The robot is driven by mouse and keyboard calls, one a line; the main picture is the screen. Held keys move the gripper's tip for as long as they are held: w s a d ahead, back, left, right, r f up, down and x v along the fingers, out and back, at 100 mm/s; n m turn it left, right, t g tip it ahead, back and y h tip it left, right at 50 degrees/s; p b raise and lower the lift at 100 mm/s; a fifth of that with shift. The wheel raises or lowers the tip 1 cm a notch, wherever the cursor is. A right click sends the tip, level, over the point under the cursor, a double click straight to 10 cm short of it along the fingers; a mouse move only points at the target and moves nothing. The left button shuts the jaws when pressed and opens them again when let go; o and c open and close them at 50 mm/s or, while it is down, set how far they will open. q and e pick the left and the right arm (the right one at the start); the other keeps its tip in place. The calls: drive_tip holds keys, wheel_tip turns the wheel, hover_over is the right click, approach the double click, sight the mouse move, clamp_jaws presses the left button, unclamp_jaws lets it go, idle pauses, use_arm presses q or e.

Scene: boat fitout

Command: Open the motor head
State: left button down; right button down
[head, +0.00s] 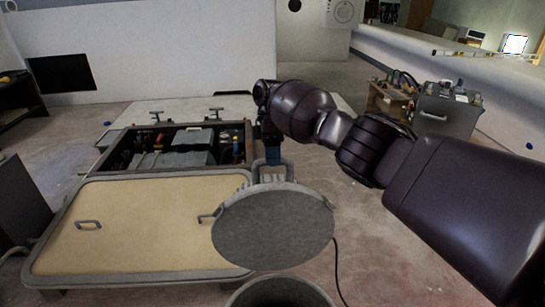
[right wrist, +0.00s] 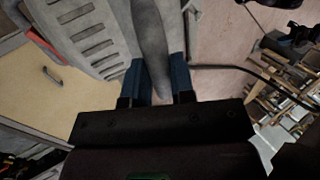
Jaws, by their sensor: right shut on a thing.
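A round grey lid (head: 273,227) is tilted up, its flat face toward the head camera. Below it is a round housing with a dark opening (head: 281,293), cut by the bottom edge of the view. I take this to be the motor head. A grey loop handle (head: 290,170) stands at the lid's top edge. My right gripper (head: 272,157) is shut on this handle from above. In the right wrist view its blue fingers (right wrist: 161,82) stand either side of a grey bar, beside a grey slotted panel (right wrist: 92,35). My left gripper is not in view.
A beige hatch panel (head: 140,228) with small handles lies left of the lid. Behind it is an open compartment (head: 105,158) with equipment inside. A grey toolbox (head: 445,115) stands at the right back. A black cable (head: 337,270) runs on the floor right of the lid.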

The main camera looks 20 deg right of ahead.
drive_tip(key=c, duration=1.4)
unclamp_jaws()
drive_tip(key=shift+s+f, duration=0.15)
drive_tip(key=shift+f, duration=0.7)
drive_tip(key=o, duration=0.4)
drive_tip(key=shift+w+f, duration=0.1)
drive_tip(key=shift+w, duration=0.1)
drive_tip(key=shift+o, duration=0.2)
drive_tip(key=shift+r, duration=0.55)
drive_tip(key=shift+r, duration=0.1)
